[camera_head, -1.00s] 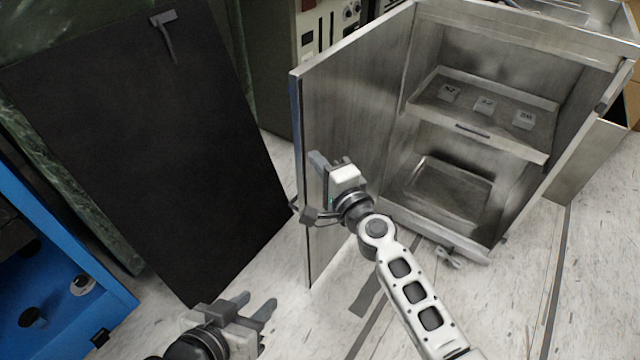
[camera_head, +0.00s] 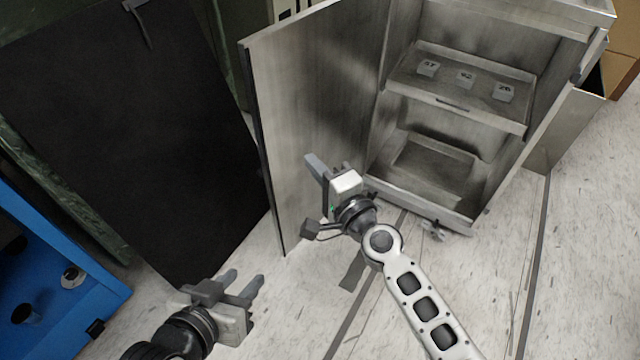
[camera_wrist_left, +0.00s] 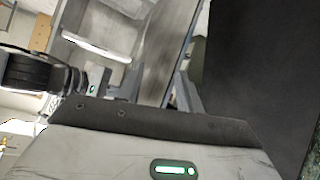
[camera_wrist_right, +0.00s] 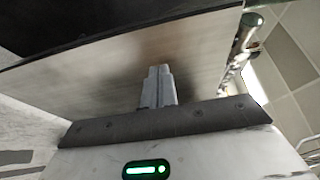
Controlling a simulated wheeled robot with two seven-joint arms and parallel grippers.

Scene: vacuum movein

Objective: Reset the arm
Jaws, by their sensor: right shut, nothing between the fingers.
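My right gripper (camera_head: 317,168) is shut and empty, in front of the inner face of the open cabinet door (camera_head: 310,110). In the right wrist view its two fingers (camera_wrist_right: 158,88) lie together, pointing at a grey metal panel. I cannot tell whether they touch it. My left gripper (camera_head: 242,281) is low in the head view, with its two fingers apart and nothing between them. It also shows open in the left wrist view (camera_wrist_left: 160,90). The metal cabinet (camera_head: 520,170) stands open, with small numbered blocks (camera_head: 465,79) on its upper tray (camera_head: 430,96).
A large black panel (camera_head: 130,140) leans at the left. A blue box-like unit (camera_head: 60,290) stands at the lower left. The cabinet door's edge is close to my right gripper. Light floor (camera_head: 500,280) is clear at the right.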

